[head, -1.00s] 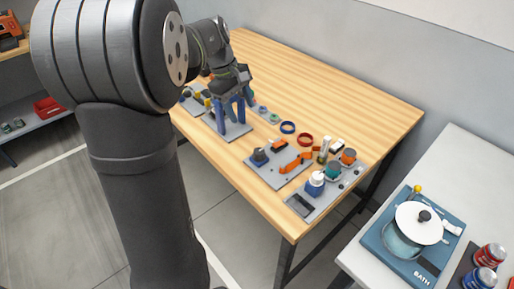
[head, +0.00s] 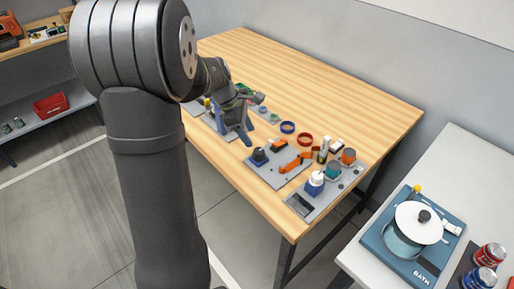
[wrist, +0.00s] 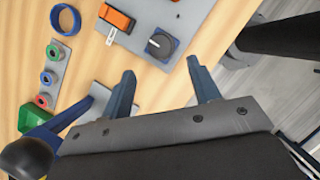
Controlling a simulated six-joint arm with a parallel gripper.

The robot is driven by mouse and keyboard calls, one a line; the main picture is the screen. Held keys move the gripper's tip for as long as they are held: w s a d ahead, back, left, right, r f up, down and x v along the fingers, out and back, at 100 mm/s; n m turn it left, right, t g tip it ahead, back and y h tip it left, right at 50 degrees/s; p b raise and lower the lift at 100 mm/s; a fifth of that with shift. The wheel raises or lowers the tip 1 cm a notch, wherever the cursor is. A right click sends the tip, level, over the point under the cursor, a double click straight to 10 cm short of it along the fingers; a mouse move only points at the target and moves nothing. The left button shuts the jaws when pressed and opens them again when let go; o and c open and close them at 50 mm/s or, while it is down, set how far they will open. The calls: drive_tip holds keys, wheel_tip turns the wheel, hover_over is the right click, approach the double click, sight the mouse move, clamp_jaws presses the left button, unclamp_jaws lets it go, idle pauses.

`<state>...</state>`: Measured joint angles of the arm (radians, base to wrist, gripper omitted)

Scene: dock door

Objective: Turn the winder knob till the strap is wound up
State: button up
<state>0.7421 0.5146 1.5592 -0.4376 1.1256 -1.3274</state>
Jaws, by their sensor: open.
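A dark round knob on a blue base (wrist: 160,44) sits on a grey plate; it also shows in the head view (head: 259,156). An orange strap-like strip (head: 292,164) lies on the same plate. Which part is the winder is not certain, but this dark knob is the likely one. My gripper (wrist: 161,70) is open and empty. In the wrist view the knob lies just beyond the gap between the fingertips, not touched. In the head view my gripper (head: 238,134) is left of the knob, partly hidden by my own wrist.
An orange block with a pale tab (wrist: 117,18) is beside the knob. A blue lever with a black ball (wrist: 28,158) stands close to my gripper at lower left. The table's back (head: 330,85) is clear.

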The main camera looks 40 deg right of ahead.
sight(259, 151)
drive_tip(key=x, duration=0.7)
drive_tip(key=shift+s+f, duration=0.1)
drive_tip(key=shift+f, duration=0.25)
drive_tip(key=c, duration=1)
drive_tip(key=shift+d, duration=0.1)
drive_tip(key=shift+m, duration=0.4)
drive_tip(key=m+g+y, duration=0.1)
drive_tip(key=m, duration=0.2)
drive_tip(key=shift+d+m, duration=0.15)
drive_tip(key=shift+m, duration=0.15)
drive_tip(key=shift+m+y, duration=1.1)
drive_tip(key=shift+m, duration=1.1)
